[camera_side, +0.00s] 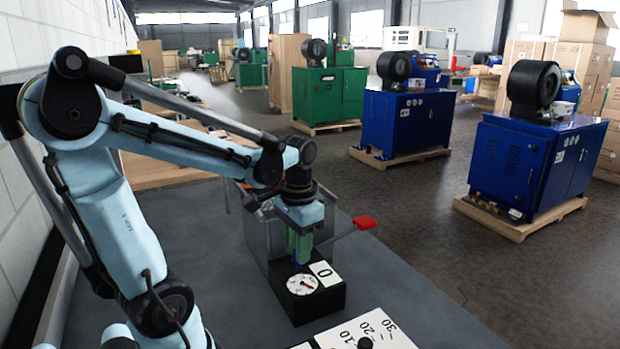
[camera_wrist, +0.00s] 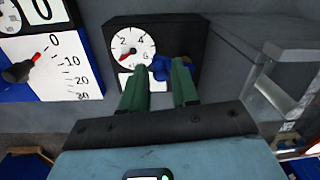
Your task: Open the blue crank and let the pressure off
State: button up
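The blue crank (camera_wrist: 160,69) is on a black box (camera_wrist: 191,34) beside a round white gauge (camera_wrist: 132,48) with a red needle. The needle points to the lower left of the dial in the wrist view. In the side view, the gauge (camera_side: 301,285) lies on top of the box, and the crank is mostly hidden. My gripper (camera_wrist: 161,68) points down at the crank, its green fingers apart with blue showing between their tips. Whether the fingers press on the crank is unclear. My gripper also shows in the side view (camera_side: 299,260).
A clear-walled box (camera_wrist: 285,75) stands close on the right in the wrist view. A red-ended lever (camera_side: 364,222) sticks out behind my gripper. A white scale panel (camera_side: 372,331) with a dark knob (camera_wrist: 18,72) lies nearby. The grey tabletop (camera_side: 420,315) is bare at right.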

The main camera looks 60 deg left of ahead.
notch_tip(320, 180, up, 12)
jog(key=shift+d, duration=0.25)
dwell(0.4)
dwell(1.7)
jog(key=w+d+f+m+t, duration=0.1)
jog(key=w+d+f+t, duration=0.2)
jog(key=d+f+t, duration=0.4)
jog(key=shift+w+d+f+m+h, duration=0.15)
jog(key=shift+d+f+m+h, duration=0.2)
jog(key=shift+d+f, duration=1.25)
jog(key=shift+d+r, duration=0.4)
jog(key=shift+r, duration=0.15)
